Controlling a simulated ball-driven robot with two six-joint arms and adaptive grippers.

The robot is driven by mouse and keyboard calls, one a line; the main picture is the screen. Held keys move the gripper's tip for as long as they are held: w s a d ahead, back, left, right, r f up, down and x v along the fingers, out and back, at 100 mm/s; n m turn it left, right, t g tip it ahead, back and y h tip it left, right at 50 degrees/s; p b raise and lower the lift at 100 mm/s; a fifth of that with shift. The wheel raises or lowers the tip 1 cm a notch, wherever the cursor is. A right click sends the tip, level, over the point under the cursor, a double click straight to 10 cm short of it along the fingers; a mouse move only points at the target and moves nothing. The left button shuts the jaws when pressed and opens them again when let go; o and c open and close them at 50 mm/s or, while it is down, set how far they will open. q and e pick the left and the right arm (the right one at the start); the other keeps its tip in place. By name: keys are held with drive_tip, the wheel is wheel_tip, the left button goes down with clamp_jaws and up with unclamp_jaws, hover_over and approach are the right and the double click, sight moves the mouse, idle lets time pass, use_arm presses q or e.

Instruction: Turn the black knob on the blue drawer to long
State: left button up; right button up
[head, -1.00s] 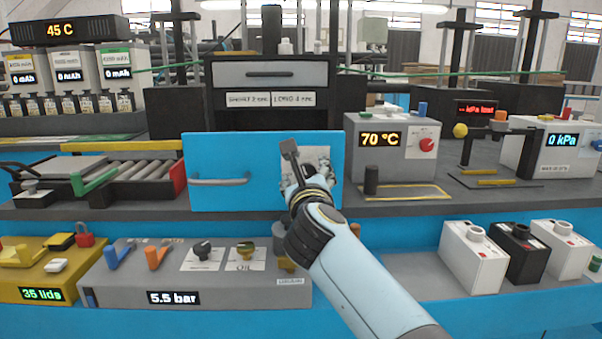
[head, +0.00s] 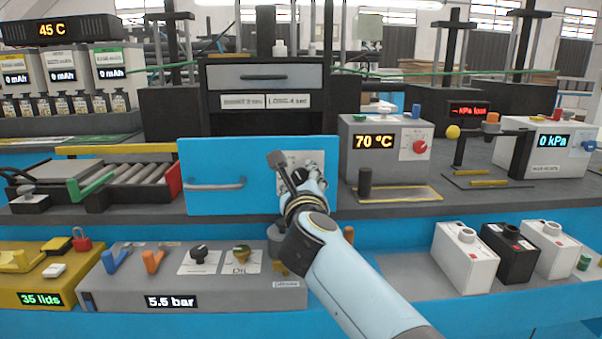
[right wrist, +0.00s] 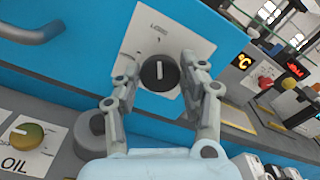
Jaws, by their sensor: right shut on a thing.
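The blue drawer (head: 230,165) has a grey bar handle on its left and a white plate (right wrist: 187,30) on its right. In the right wrist view the black knob (right wrist: 160,74) sits on this plate. Its white pointer line stands upright in the picture, toward the small LONG print (right wrist: 158,27) above it. My right gripper (head: 296,168) is at the plate, its fingers on either side of the knob and shut on it, as the right wrist view (right wrist: 160,66) shows. In the head view the gripper hides the knob. My left gripper is not in view.
Below stands a grey 5.5 bar panel (head: 230,297) with an OIL knob (right wrist: 27,135). A 70 °C box (head: 390,165) with a red knob and a short black post (head: 365,182) stand right of the drawer. White and black boxes (head: 466,262) are at lower right.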

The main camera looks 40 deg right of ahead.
drive_tip(key=o, duration=1.2)
drive_tip(key=shift+c, duration=0.2)
drive_tip(key=v, duration=0.7)
drive_tip(key=shift+s+a, duration=0.15)
drive_tip(key=shift+s, duration=0.05)
